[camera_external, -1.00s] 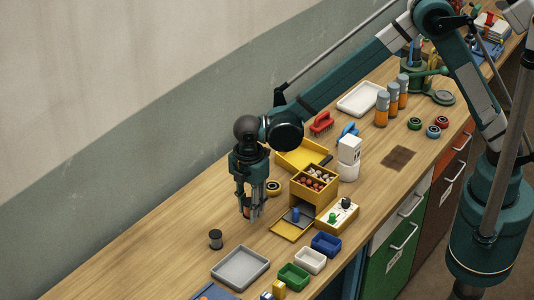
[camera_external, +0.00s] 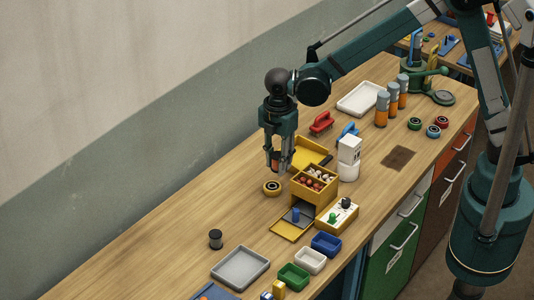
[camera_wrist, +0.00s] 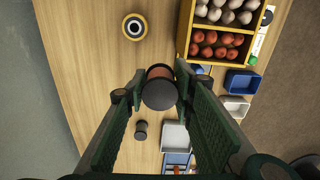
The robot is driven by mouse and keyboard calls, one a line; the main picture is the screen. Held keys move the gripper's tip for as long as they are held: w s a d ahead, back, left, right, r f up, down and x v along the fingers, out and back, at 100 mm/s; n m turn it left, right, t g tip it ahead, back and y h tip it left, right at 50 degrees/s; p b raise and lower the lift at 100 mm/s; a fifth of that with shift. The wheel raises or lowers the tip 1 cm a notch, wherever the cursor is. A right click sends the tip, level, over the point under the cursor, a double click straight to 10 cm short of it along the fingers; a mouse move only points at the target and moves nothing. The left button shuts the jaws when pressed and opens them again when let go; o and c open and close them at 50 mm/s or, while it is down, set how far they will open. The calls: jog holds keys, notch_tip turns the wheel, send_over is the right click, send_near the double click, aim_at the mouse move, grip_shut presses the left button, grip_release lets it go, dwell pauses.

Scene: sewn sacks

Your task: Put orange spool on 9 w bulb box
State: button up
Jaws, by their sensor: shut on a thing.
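My gripper (camera_external: 279,168) is shut on the orange spool (camera_wrist: 159,73), which has dark ends and shows between the fingers in the wrist view. In the external view the fingers mostly hide it. The gripper holds it above the table, near the yellow spool (camera_external: 272,188) and left of the yellow compartment box. A white box with a dark mark (camera_external: 349,149), likely the 9 w bulb box, stands on a white round thing (camera_external: 348,172) to the right of my gripper. Its print is too small to read.
The yellow compartment box (camera_external: 314,184) with red and pale balls stands between my gripper and the white box. A yellow tray (camera_external: 312,145) and red clamp-like thing (camera_external: 321,122) lie behind. A black spool (camera_external: 215,239) and grey tray (camera_external: 240,267) are in front. The table's left is clear.

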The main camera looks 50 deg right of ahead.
jog(key=s+d+r, duration=0.1)
jog(key=d+r, duration=0.2)
jog(key=d, duration=0.5)
jog(key=s+d+r, duration=0.2)
jog(key=d+r, duration=0.1)
jog(key=d, duration=0.5)
notch_tip(320, 180, up, 3)
jog(key=n, duration=0.1)
send_over(351, 140)
jog(key=shift+p, duration=0.45)
jog(key=shift+f, duration=0.15)
jog(key=shift+f, duration=2.75)
jog(key=shift+f, duration=0.1)
jog(key=shift+f, duration=2)
jog(key=shift+f, duration=0.15)
jog(key=o, duration=0.9)
jog(key=shift+c, duration=0.2)
